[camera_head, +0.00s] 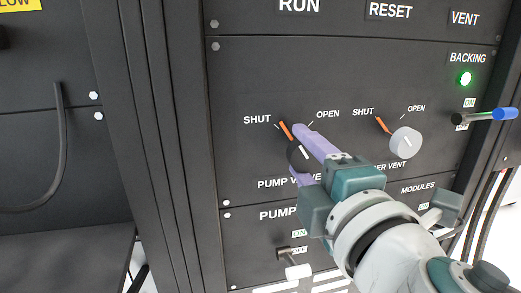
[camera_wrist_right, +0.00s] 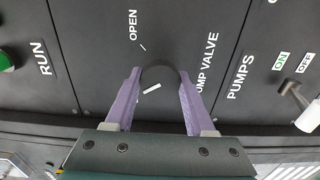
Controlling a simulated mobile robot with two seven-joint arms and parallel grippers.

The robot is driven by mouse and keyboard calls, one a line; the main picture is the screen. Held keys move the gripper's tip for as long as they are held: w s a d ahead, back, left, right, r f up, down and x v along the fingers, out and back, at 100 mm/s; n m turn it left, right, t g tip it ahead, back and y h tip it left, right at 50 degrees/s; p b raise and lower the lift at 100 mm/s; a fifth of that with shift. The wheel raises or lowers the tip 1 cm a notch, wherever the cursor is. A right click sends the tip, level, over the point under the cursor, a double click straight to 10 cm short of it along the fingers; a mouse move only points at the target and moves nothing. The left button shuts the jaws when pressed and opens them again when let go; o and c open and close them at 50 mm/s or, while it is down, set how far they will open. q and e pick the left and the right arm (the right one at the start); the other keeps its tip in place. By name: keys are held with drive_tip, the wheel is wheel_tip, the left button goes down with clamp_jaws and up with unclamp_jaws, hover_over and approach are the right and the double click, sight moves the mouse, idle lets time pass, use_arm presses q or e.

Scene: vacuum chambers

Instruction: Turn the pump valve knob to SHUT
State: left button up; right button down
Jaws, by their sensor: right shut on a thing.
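The pump valve knob (camera_head: 294,157) is a dark round knob with a white line on its face, on the black panel between the SHUT (camera_head: 257,120) and OPEN (camera_head: 327,114) labels. In the head view its white line slants from upper left to lower right. An orange mark (camera_head: 286,131) is beside SHUT. My right gripper (camera_head: 299,153) has its purple fingers on either side of the knob and is shut on it. My left gripper is not in view.
A white vent knob (camera_head: 405,142) with its own SHUT and OPEN labels is to the right. A blue-tipped lever (camera_head: 503,114) sticks out at the right edge, below a lit green lamp (camera_head: 466,79). A white-tipped switch (camera_head: 298,271) is below the gripper.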

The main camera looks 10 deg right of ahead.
drive_tip(key=shift+n, duration=1.1)
drive_tip(key=shift+c, duration=1.3)
unclamp_jaws()
drive_tip(key=shift+s, duration=0.1)
drive_tip(key=s+b, duration=0.1)
drive_tip(key=s, duration=0.8)
drive_tip(key=shift+s+d, duration=0.2)
drive_tip(key=shift+s, duration=0.2)
